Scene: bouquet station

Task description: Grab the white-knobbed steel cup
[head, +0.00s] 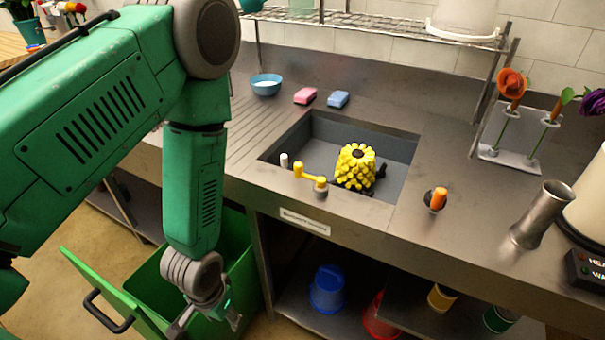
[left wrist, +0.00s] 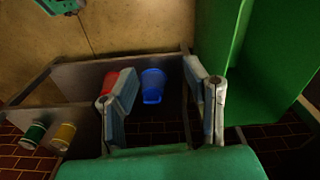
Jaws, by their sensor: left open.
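A flared steel cup (head: 541,215) stands upright on the counter at the right in the head view. I see no white knob on it. A small white knob (head: 284,160) shows at the sink's left front edge, beside a yellow lever; I cannot tell what it belongs to. My left gripper (head: 207,318) hangs low in front of the counter, over the green bin and far left of the steel cup. In the left wrist view it (left wrist: 160,95) is open and empty, its fingers apart. My right gripper is not in view.
The sink (head: 310,150) holds a yellow knobbly object (head: 356,166). An orange-topped dark holder (head: 437,198) stands right of it. A flower rack (head: 508,155) is behind the steel cup. The open green bin (head: 240,260) and the counter's front edge are close to my left arm.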

